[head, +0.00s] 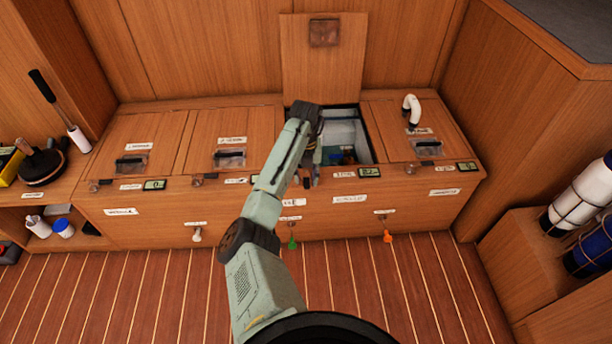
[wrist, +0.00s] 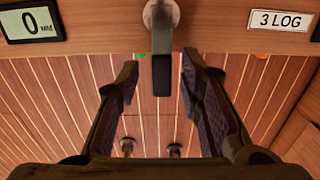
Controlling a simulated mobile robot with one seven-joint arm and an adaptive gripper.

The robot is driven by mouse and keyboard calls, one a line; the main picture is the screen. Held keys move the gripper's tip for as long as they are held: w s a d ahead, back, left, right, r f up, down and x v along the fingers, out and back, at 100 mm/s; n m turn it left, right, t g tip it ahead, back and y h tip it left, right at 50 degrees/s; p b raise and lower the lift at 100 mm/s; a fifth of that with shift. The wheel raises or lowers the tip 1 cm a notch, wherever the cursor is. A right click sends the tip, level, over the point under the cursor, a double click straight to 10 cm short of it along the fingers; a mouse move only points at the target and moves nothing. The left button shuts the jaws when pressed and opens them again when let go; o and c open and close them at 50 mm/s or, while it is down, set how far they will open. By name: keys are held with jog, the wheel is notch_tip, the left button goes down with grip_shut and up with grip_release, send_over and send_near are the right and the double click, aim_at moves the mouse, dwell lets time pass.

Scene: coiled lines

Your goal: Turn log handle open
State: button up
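The log handle (wrist: 162,72) is in the wrist view, beside a "3 LOG" label (wrist: 281,19). It has a round grey metal hub at the top and a dark lever pointing straight down. My gripper (wrist: 161,78) is open, with one finger on each side of the lever. Gaps show between lever and fingers. In the head view my gripper (head: 308,178) is at the bench front, below the open third compartment (head: 346,140). My arm mostly hides the handle there. The "3 LOG" label (head: 343,174) shows just to the right.
The third lid (head: 323,60) stands upright against the back wall. A small display (head: 369,172) is right of the label. White (head: 196,235), green (head: 292,243) and orange (head: 387,236) valve handles are low on the bench front. The striped floor (head: 130,280) looks clear.

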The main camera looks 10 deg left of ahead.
aim_at(306, 180)
notch_tip(306, 180, up, 12)
dwell(0.7)
dwell(0.4)
